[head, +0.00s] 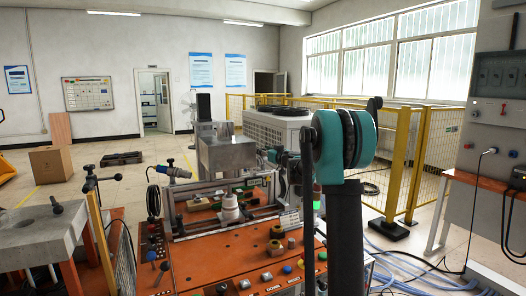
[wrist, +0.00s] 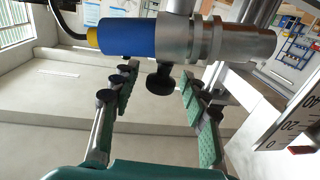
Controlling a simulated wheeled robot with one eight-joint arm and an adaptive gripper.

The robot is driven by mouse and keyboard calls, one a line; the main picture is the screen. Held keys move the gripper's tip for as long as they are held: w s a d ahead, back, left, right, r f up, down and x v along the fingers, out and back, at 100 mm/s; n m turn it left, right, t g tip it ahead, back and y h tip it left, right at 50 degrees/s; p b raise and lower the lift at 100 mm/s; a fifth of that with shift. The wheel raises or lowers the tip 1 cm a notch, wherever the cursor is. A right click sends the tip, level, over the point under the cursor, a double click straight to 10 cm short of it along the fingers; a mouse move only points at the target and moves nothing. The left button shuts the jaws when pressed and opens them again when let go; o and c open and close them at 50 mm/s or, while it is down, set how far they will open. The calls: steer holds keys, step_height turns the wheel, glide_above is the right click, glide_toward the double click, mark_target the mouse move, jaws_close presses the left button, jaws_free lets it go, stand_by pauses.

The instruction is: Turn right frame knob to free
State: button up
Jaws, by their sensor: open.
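In the wrist view a black knob (wrist: 160,82) hangs on a short stem below a silver collar that holds a blue and silver cylinder (wrist: 128,36). My gripper (wrist: 158,74) is open and empty, with one green-padded finger on each side of the knob and a gap to each. I cannot tell how deep the knob sits between the fingertips. In the head view a similar blue-ended cylinder (head: 271,155) shows at the right of the machine, beside my teal arm. The knob and my gripper's fingertips are not clear there.
A white scale plate (wrist: 292,122) stands at the right of the wrist view. In the head view the orange machine (head: 215,262) carries knobs and buttons, a metal box (head: 227,152) and another blue-ended cylinder (head: 168,169) at its left. A yellow fence (head: 437,165) stands behind.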

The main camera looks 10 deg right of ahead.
steer(key=shift+c, duration=0.4)
jaws_close()
steer(key=shift+n+g+y, duration=0.3)
steer(key=shift+n+y, duration=0.2)
steer(key=shift+y, duration=0.2)
steer(key=n+g+y, duration=0.2)
steer(key=n+y, duration=0.1)
steer(key=shift+w+d+g+y, duration=0.1)
steer(key=shift+d+g+y, duration=0.05)
steer(key=shift+g+y, duration=0.25)
steer(key=n+g+y, duration=0.3)
steer(key=g, duration=0.1)
steer(key=shift+n+g, duration=0.3)
steer(key=n+g+y, duration=0.2)
steer(key=n+g, duration=0.2)
steer(key=g, duration=0.1)
steer(key=shift+g, duration=0.4)
steer(key=shift+n+g, duration=0.8)
steer(key=shift+g, duration=0.5)
steer(key=shift+n+g, duration=1)
steer(key=shift+g, duration=0.6)
